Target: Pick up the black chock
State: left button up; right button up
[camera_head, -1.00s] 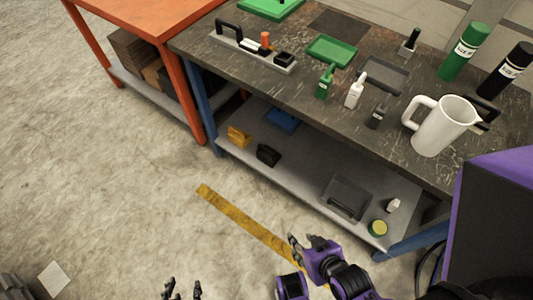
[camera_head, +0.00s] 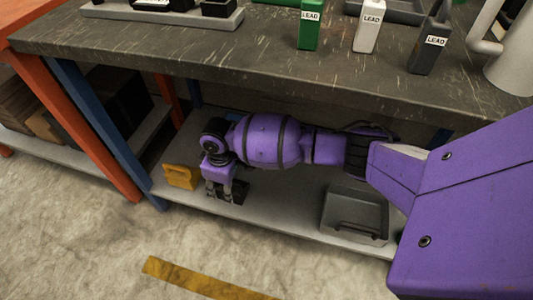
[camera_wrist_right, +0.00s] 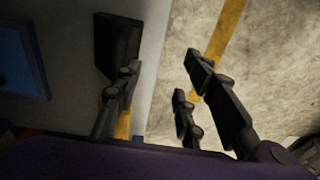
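The black chock (camera_head: 240,189) lies on the grey lower shelf of the workbench, partly hidden behind my right gripper (camera_head: 220,197). My right arm reaches in under the bench top from the right, with its fingers pointing down at the chock. In the right wrist view the black chock (camera_wrist_right: 117,45) lies beyond the left-hand finger, and the right gripper (camera_wrist_right: 160,65) is open with nothing between its fingers. The fingers look offset toward the shelf edge; contact cannot be told. My left gripper is not in view.
A yellow chock (camera_head: 181,177) stands just left of the gripper. A dark grey bin (camera_head: 354,212) sits farther right on the shelf (camera_head: 290,219). The bench top (camera_head: 250,70) is close above my arm. A blue object (camera_wrist_right: 22,60) is on the shelf.

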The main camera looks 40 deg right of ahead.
aim_at(240, 189)
jog(key=shift+h, duration=0.4)
jog(key=w, duration=0.1)
jog(key=w+d+r+b, duration=0.1)
jog(key=w, duration=0.1)
jog(key=w+d+b, duration=0.1)
jog(key=w, duration=0.1)
jog(key=shift+w+r, duration=0.15)
jog(key=shift+w, duration=0.05)
jog(key=shift+w+d+f+b, duration=0.15)
jog(key=shift+f+b, duration=0.75)
jog(key=shift+f, duration=0.45)
jog(key=f+b, duration=0.2)
jog(key=f, duration=0.1)
jog(key=f+b, duration=0.1)
jog(key=shift+d+f, duration=0.25)
jog(key=shift+d, duration=0.05)
jog(key=c, duration=0.9)
jog(key=shift+r, duration=0.1)
grip_shut()
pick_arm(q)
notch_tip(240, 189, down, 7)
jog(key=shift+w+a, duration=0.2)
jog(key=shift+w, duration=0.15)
